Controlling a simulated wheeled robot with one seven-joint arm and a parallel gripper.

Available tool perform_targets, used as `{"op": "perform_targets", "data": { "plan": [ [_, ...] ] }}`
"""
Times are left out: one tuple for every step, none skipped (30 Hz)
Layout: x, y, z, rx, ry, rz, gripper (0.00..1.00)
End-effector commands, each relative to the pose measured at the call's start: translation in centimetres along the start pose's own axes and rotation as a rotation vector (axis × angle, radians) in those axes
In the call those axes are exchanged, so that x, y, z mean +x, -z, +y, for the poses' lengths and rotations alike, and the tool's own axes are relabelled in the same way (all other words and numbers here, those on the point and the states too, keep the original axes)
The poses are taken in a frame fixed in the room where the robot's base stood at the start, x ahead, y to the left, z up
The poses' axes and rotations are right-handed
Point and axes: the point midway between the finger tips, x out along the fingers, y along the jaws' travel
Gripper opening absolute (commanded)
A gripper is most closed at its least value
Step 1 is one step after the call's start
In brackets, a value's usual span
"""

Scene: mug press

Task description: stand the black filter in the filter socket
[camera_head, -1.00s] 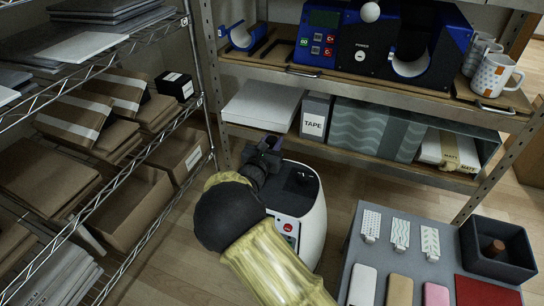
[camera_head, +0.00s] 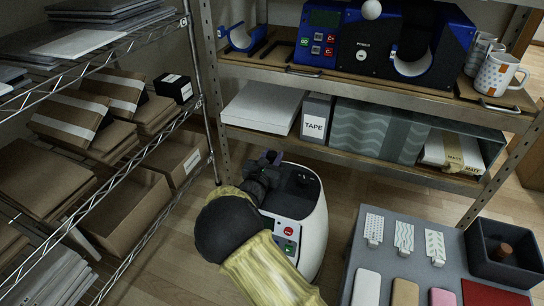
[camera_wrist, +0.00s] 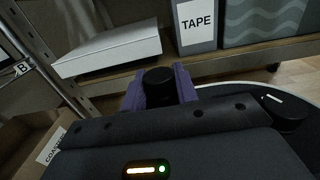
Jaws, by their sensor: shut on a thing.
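My gripper (camera_wrist: 159,90) has purple fingers, shut on a short black cylinder, which looks like the black filter (camera_wrist: 158,82). In the wrist view the cylinder stands between the fingers with its round top showing; its lower part is hidden. In the head view my gripper (camera_head: 269,160) is low in front of the shelf rack, and the filter cannot be made out there. I cannot identify the filter socket in either view. The blue press (camera_head: 385,38) with its control panel and curved cradle stands on the upper shelf, well above my gripper.
White mugs (camera_head: 497,75) stand right of the press. A white box (camera_head: 262,108), a TAPE box (camera_head: 315,120) and a wavy-patterned box (camera_head: 375,132) fill the lower shelf. A wire rack with cartons (camera_head: 120,215) is at left. A grey table (camera_head: 385,255) holds samples and a dark tray (camera_head: 480,255).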

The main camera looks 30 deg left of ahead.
Motion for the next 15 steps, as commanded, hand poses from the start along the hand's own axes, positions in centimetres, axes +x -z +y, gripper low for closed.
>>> {"op": "perform_targets", "data": {
  "plan": [
    [0.01,0.15,0.00,0.000,0.000,0.000,0.07],
    [0.01,0.22,0.00,0.000,0.000,0.000,0.07],
    [0.01,0.21,0.00,0.001,0.000,0.000,0.33],
    [0.00,0.19,0.00,0.001,0.000,0.000,0.39],
    [0.00,0.19,0.00,0.001,0.000,0.000,0.45],
    [0.00,0.19,0.00,0.001,0.000,0.000,0.51],
    [0.00,0.19,0.00,0.001,0.000,0.000,0.51],
    [0.00,0.19,0.00,0.001,0.000,0.000,0.51],
    [0.00,0.19,0.00,0.001,0.000,0.000,0.51],
    [0.00,0.19,0.00,0.001,0.000,0.000,0.51],
    [0.00,0.19,0.00,0.001,0.000,0.000,0.51],
    [0.00,0.19,0.00,0.001,0.000,0.000,0.51],
    [0.00,0.19,0.00,0.001,0.000,0.000,0.51],
    [0.00,0.16,0.00,0.001,0.000,0.000,0.51],
    [0.00,0.08,0.00,0.001,0.000,0.000,0.51]
  ]
}}
